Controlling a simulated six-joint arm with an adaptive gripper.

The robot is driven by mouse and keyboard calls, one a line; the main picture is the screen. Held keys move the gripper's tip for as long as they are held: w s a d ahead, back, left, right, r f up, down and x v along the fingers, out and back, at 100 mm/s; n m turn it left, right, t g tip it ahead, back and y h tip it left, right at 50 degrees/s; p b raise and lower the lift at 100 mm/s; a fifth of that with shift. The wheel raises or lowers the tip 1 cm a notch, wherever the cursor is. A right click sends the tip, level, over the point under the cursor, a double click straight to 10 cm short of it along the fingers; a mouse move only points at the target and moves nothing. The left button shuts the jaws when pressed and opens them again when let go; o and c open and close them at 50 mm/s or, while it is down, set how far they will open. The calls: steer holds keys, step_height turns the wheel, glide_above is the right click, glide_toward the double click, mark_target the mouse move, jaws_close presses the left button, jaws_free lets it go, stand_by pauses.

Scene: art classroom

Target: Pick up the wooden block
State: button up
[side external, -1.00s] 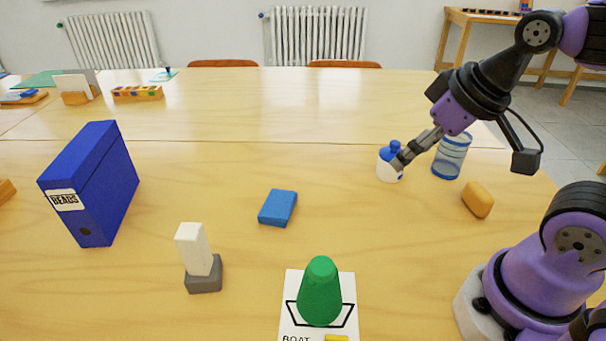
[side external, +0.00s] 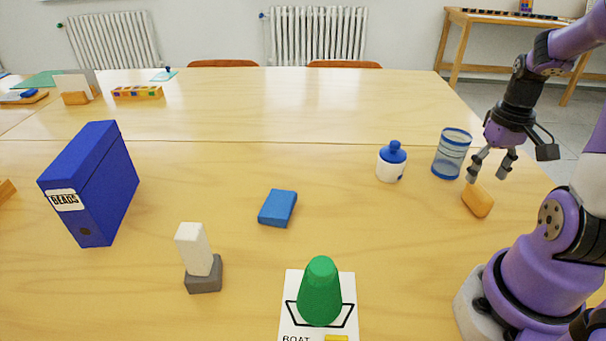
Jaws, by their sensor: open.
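The block that best fits the wooden block is an orange-yellow one with rounded edges (side external: 478,201), lying on the table at the right, near my arm's base. My gripper (side external: 489,174) is open and empty, pointing down just above and behind this block in the picture. Its two fingers are spread, and the left fingertip appears close to the block's upper edge. I cannot tell whether it touches.
A clear blue-rimmed cup (side external: 451,154) stands close left of my gripper, with a white blue-topped jar (side external: 391,162) beside it. A blue block (side external: 278,208), a white block (side external: 193,249) on a grey one, a green cone (side external: 320,292) and a blue box (side external: 92,185) stand farther left.

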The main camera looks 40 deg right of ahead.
mark_target(482, 189)
step_height(482, 189, down, 6)
steer(key=shift+d+r, duration=0.15)
steer(key=shift+r, duration=0.1)
jaws_close()
